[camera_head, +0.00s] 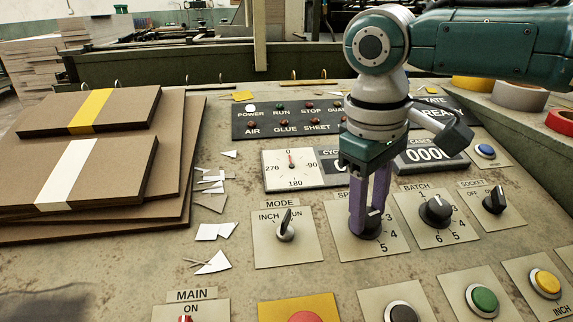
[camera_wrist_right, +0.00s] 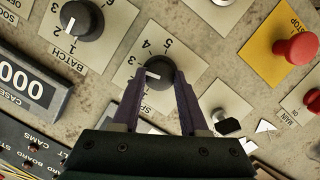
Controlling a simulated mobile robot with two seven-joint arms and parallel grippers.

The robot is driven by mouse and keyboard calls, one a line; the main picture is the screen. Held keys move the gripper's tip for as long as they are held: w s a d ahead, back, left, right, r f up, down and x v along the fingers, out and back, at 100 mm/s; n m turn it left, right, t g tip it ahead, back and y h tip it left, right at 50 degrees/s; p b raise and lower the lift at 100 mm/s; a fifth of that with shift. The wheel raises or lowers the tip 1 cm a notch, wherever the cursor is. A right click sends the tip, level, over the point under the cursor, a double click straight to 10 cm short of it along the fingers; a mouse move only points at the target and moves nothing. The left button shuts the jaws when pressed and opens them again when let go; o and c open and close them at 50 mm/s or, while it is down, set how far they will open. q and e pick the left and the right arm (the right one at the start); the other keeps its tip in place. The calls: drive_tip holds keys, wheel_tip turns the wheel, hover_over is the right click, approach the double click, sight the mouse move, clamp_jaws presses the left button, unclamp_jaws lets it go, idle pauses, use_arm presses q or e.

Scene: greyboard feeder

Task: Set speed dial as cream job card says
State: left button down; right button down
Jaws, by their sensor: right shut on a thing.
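The speed dial (camera_head: 369,231) is a black round knob on a beige plate in the middle of the panel. My right gripper (camera_head: 370,213) points down over it, its purple fingers shut on the knob's two sides. In the right wrist view the dial (camera_wrist_right: 158,70) sits between the fingertips of my right gripper (camera_wrist_right: 157,80). Its white pointer faces left there, a little below the printed 3; 4 and 5 are further round. The lower numbers are hidden by a finger. I cannot pick out a cream job card. My left gripper is not in view.
The mode switch (camera_head: 286,228) stands left of the dial and the batch dial (camera_head: 436,211) right of it. The socket switch (camera_head: 494,200) lies further right. Push buttons, including a green one (camera_head: 484,299), line the front. Brown boards (camera_head: 110,165) are stacked at left.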

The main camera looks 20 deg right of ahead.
drive_tip(key=n+p, duration=0.3)
drive_tip(key=shift+a+r+h, duration=0.1)
drive_tip(key=shift+r+h, duration=0.1)
drive_tip(key=shift+h, duration=0.2)
drive_tip(key=shift+f+n+t+p, duration=0.2)
drive_tip(key=shift+n+t+p, duration=0.2)
drive_tip(key=shift+n+p, duration=1.25)
drive_tip(key=shift+n+h, duration=0.25)
drive_tip(key=shift+h, duration=0.05)
drive_tip(key=shift+c, duration=2.2)
unclamp_jaws()
drive_tip(key=p+v, duration=0.2)
drive_tip(key=v, duration=0.8)
drive_tip(key=shift+s+f, duration=0.1)
